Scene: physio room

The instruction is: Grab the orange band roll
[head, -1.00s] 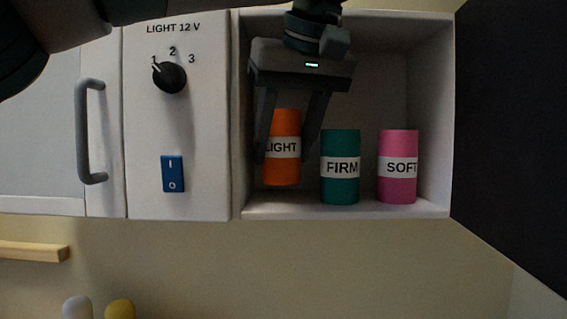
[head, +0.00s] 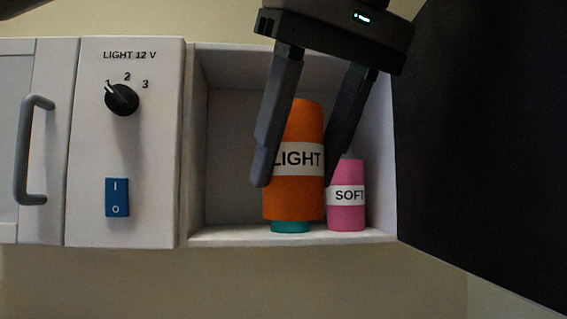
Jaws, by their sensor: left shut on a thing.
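The orange band roll (head: 294,198) with a white LIGHT label is between the fingers of my left gripper (head: 294,175). The gripper is shut on it from above and holds it upright, in front of the open cubby. The roll looks larger than the ones behind it. The teal roll (head: 290,227) stands behind it, with only its lower end showing and its label hidden. The pink SOFT roll (head: 346,211) stands on the shelf to the right, its upper left partly behind a finger. My right gripper is not in view.
The white cubby (head: 225,236) is bare at its left side. Left of it is a panel with a black knob (head: 122,100), a blue switch (head: 117,197) and a grey door handle (head: 28,150). A dark panel (head: 480,150) stands at the right.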

